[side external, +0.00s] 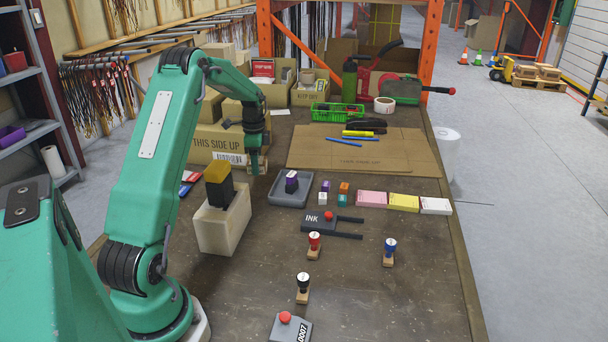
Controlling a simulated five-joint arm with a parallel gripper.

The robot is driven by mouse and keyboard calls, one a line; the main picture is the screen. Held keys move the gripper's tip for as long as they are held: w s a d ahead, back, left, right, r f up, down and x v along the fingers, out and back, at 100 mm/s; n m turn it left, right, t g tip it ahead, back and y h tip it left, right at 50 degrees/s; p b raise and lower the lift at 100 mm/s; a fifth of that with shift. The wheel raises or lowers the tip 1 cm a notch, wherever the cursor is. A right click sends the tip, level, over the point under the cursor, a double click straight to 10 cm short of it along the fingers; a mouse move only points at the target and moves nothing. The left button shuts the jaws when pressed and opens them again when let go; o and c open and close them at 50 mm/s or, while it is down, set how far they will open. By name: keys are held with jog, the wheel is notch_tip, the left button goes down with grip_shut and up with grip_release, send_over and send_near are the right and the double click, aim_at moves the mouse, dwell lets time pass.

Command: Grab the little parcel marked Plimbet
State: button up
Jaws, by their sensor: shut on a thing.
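Several small block-like parcels stand right of the grey tray (274,200): a purple one (325,186), an orange one (344,188), a white one (322,199) and a teal one (342,201). Their markings are too small to read, so I cannot tell which is Plimbet. A dark block with a purple and white top (291,182) stands in the tray. My gripper (258,168) points down just left of the tray's back corner, in front of the cardboard boxes. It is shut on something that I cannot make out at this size.
A pale block with a black and yellow piece (219,185) stands left of the tray. Boxes (224,143) stand behind it. Right are pink, yellow and white pads (404,202). An ink pad (319,221) and several stamps (314,245) stand nearer. Flat cardboard (410,150) lies behind.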

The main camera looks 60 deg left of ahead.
jog(key=w+d+r, duration=0.2)
jog(key=d+r, duration=0.2)
jog(key=d, duration=0.3)
jog(key=shift+r, duration=0.2)
jog(key=shift+d, duration=0.1)
